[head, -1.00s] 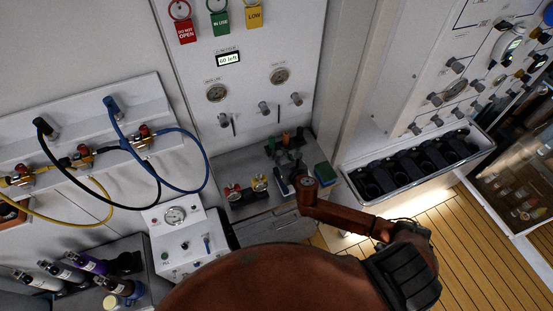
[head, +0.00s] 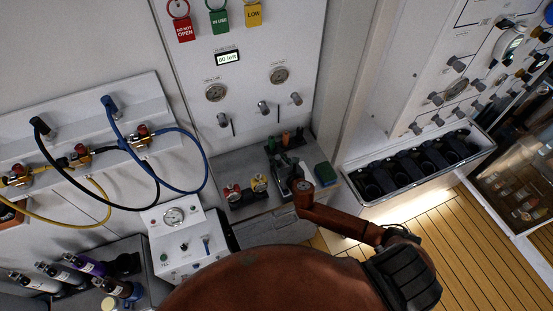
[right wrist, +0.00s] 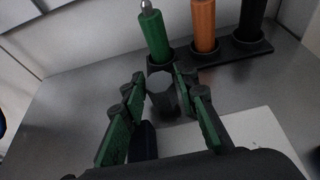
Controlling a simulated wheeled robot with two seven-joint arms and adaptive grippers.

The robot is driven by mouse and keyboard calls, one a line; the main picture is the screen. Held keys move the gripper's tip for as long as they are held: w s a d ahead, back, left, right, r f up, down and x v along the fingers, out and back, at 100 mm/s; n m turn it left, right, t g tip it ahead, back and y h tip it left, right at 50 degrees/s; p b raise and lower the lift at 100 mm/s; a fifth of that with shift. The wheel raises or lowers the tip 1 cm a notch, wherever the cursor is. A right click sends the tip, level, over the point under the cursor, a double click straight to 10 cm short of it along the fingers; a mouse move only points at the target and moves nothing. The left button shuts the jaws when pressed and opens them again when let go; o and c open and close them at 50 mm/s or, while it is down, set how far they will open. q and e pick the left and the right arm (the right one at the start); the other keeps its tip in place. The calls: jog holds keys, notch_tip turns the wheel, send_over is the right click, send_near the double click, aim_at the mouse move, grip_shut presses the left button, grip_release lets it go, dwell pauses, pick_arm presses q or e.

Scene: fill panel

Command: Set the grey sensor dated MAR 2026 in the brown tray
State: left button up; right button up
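In the right wrist view a short grey cylinder (right wrist: 161,93), perhaps the grey sensor, stands between the fingertips of my right gripper (right wrist: 160,82). The green-padded fingers are apart, one on each side of it; I cannot tell whether they touch it. No date is readable. In the head view my right gripper (head: 284,178) is small and dark, over the grey counter (head: 235,164). A brown-edged box (head: 10,213) is cut off at the far left; I cannot tell whether it is the brown tray. My left gripper is not in view.
A dark rack (right wrist: 215,62) holds green (right wrist: 155,36), orange (right wrist: 203,25) and black (right wrist: 252,20) cylinders just beyond the fingers. Red and yellow-topped items (head: 233,193) stand left on the counter. Black bins (head: 420,162) stand further right.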

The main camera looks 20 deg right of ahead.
jog(key=shift+o, duration=0.9)
jog(key=shift+r, duration=0.1)
